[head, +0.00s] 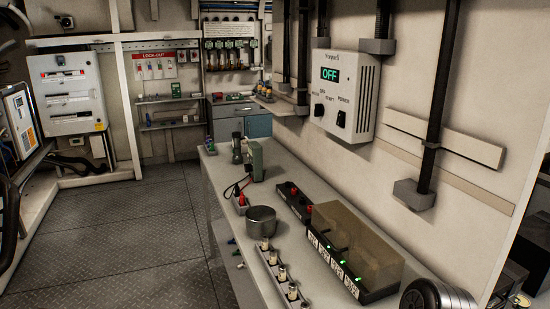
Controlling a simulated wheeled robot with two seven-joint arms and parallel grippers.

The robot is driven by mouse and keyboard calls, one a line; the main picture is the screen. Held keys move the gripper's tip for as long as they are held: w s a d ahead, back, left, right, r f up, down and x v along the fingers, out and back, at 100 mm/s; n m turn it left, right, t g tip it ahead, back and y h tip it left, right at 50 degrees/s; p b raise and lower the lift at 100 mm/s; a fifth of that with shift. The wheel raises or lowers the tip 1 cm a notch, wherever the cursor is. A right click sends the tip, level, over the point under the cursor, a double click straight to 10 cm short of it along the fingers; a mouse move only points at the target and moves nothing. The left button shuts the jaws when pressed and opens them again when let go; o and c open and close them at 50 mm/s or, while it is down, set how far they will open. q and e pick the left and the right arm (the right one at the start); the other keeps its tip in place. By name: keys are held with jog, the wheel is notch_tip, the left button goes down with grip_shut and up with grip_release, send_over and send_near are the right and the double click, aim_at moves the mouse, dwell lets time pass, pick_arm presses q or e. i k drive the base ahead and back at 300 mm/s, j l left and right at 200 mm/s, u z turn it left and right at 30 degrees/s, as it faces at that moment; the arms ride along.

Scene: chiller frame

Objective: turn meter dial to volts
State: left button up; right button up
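A pale grey control box (344,95) is mounted on the right wall above the bench. Its green display (330,74) reads OFF. A black knob (319,110) sits at the lower left of its face, under small lettering that seems to read METER. A second dark knob (341,119) sits to its right, below the POWER lettering. The knobs are too small to tell where they point. A grey-green instrument (255,160) with dark and red leads stands on the bench; I cannot tell its dial. Neither of my grippers is in view.
The bench (225,190) runs along the right wall. It carries a metal pot (262,220), a covered black unit with green lights (350,250) and a row of small cylinders (280,272). Black conduits (440,90) run down the wall. The floor (130,230) at left is clear.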

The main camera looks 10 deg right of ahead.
aim_at(249, 168)
jog(key=i, duration=0.15)
jog(key=z, duration=0.6)
jog(key=i+j+z, duration=0.15)
jog(key=j+z, duration=0.3)
jog(key=j, duration=0.2)
jog(key=j+z, duration=0.5)
jog(key=j, duration=0.9)
jog(key=j+z, duration=0.15)
jog(key=j, duration=0.6)
jog(key=k+j, duration=0.1)
jog(key=j, duration=0.65)
jog(key=j+z, duration=0.1)
jog(key=j, duration=0.65)
jog(key=k, duration=0.05)
